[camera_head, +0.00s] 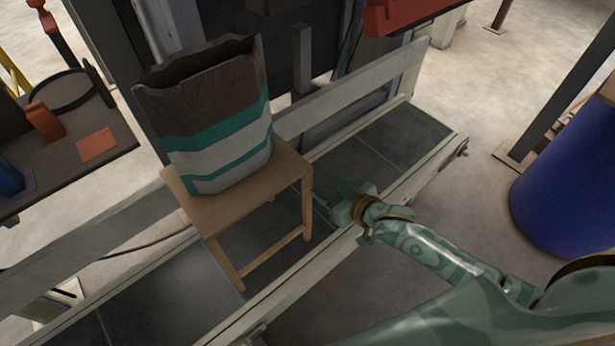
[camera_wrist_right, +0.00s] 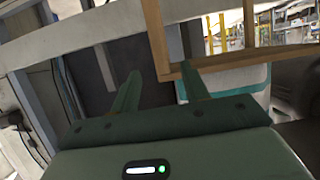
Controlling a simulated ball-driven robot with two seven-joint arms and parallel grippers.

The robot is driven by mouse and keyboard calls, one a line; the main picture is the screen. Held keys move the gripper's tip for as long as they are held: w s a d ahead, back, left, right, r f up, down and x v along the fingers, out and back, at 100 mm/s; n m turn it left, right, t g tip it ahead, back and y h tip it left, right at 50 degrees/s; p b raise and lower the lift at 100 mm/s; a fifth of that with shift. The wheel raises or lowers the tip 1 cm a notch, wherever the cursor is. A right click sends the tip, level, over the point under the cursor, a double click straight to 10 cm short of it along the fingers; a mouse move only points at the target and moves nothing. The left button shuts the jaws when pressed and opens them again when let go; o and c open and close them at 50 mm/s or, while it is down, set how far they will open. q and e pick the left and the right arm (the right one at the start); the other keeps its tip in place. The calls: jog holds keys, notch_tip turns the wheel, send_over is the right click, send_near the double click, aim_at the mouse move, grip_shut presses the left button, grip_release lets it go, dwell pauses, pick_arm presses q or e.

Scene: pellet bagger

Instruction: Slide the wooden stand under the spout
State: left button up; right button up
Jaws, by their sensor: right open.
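The wooden stand (camera_head: 235,206) is upright on the dark floor of the conveyor-like bed in the head view. A brown, white and teal sack (camera_head: 213,128) stands open-topped on it. My right gripper (camera_head: 326,194) is open beside the stand's right-hand leg, its fingers pointing towards it. In the right wrist view, the fingers (camera_wrist_right: 160,74) are apart and part of the stand's wooden frame (camera_wrist_right: 154,36) shows between and beyond their tips. I cannot tell whether they touch it. I cannot make out the spout for sure. My left gripper is not in view.
A pale rail (camera_head: 342,96) runs behind the stand and a low rail (camera_head: 413,179) runs in front. A dark bench (camera_head: 60,165) with an orange block (camera_head: 44,121) is at left. A blue drum (camera_head: 565,180) stands at right.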

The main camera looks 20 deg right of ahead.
aim_at(310, 179)
jog(key=b+x, duration=0.3)
jog(key=x, duration=0.6)
jog(key=shift+w+f, duration=0.1)
grip_shut()
dwell(1.2)
